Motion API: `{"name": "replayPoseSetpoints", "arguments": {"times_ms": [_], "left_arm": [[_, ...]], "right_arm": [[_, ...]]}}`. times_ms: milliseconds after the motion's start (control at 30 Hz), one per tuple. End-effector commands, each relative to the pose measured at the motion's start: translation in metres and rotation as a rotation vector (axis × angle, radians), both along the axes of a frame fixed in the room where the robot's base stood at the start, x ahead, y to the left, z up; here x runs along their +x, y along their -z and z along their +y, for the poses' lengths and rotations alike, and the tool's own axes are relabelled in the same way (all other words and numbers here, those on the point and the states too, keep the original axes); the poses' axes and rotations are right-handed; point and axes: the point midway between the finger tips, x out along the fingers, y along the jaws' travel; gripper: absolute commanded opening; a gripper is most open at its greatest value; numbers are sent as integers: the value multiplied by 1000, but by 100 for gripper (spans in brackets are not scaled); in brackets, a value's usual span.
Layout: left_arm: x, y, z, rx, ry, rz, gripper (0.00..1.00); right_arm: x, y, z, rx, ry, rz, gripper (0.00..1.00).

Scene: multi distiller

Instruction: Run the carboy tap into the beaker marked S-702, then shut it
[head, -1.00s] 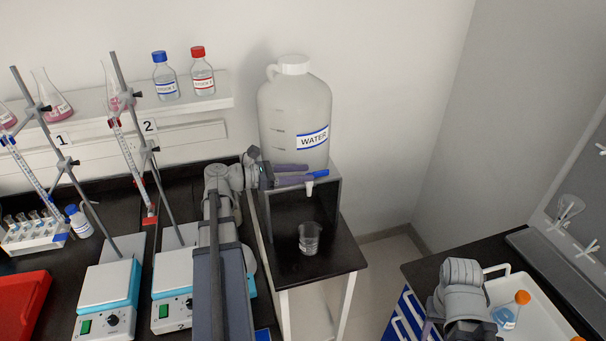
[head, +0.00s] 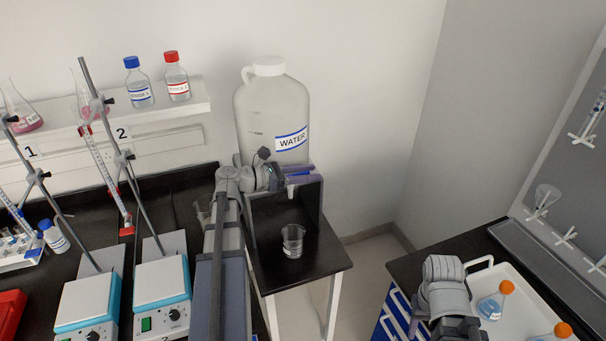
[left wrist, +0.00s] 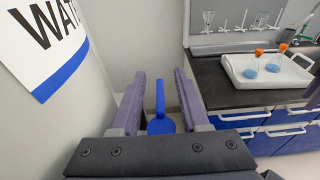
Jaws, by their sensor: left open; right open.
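The carboy (head: 272,115), marked WATER, stands on a dark stand with its tap spout (head: 291,192) at the front. A clear glass beaker (head: 292,242) stands upright below the spout on the small table; its marking cannot be read. My left gripper (head: 302,171) is at the tap. In the left wrist view the blue tap lever (left wrist: 160,122) lies between its two open fingers (left wrist: 161,100), with a gap on each side. Whether water runs is too small to tell. My right gripper (head: 455,328) is at the lower right, its fingertips out of sight.
A white tray (head: 487,335) with orange-capped flasks of blue liquid (head: 496,300) is on the right bench. Stirrer plates (head: 162,290) and burette stands are at left. Two bottles (head: 177,78) stand on the shelf. A floor gap separates the small table from the right bench.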

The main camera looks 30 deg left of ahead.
Motion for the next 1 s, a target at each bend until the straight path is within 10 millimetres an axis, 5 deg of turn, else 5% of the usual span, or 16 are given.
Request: {"name": "replayPoseSetpoints", "arguments": {"times_ms": [167, 567, 1000], "left_arm": [[0, 0, 0, 0, 0, 0, 44], [0, 0, 0, 0, 0, 0, 0], [1, 0, 0, 0, 69, 0, 0]], "right_arm": [[0, 0, 0, 0, 0, 0, 50], [0, 0, 0, 0, 0, 0, 50], [0, 0, 0, 0, 0, 0, 50]]}}
